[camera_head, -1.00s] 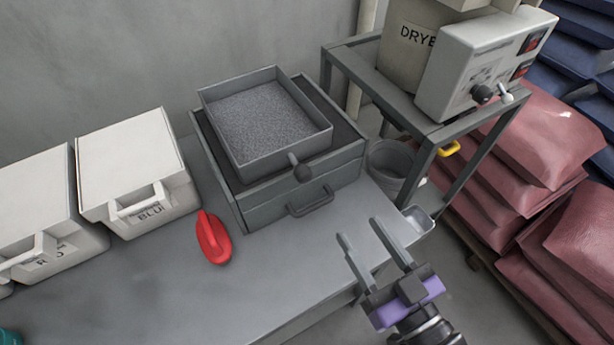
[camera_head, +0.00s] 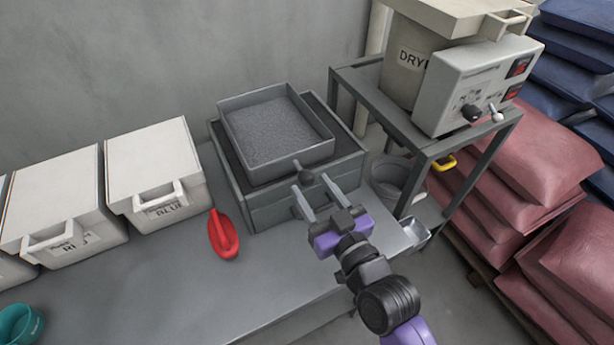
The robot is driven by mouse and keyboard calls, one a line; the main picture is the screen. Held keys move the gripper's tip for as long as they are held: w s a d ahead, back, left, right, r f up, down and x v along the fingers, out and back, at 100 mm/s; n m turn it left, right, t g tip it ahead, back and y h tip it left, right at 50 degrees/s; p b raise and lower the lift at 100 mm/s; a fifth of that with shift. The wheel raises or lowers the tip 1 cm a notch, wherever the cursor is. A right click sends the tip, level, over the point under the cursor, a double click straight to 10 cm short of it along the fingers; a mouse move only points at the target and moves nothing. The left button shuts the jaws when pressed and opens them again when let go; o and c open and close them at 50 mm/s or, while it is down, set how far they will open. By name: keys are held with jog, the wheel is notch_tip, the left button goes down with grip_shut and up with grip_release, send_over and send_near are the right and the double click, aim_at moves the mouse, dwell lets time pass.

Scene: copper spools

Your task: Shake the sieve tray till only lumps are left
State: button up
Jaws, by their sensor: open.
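The sieve tray (camera_head: 318,152) is a grey, square, shallow box sitting on a grey drawer cabinet (camera_head: 345,178) on the bench. Grey granular material (camera_head: 265,130) covers its floor; single lumps cannot be made out. A dark round knob on a short handle (camera_head: 306,176) sticks out from the tray's front side. My gripper (camera_head: 312,196) is open and empty, just in front of the tray. Its two grey fingers point at the handle, with the knob near and between the fingertips. Whether they touch it I cannot tell. The cabinet's drawer pull is hidden behind my gripper.
A red scoop-like object (camera_head: 222,236) lies on the bench, left of the cabinet. White lidded bins (camera_head: 152,165) stand further left. A dryer on a metal stand (camera_head: 465,85), a grey bucket (camera_head: 392,176) and a small metal scoop (camera_head: 415,233) are to the right.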

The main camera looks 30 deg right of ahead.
aim_at(309, 184)
jog(key=shift+w, duration=1.65)
grip_shut()
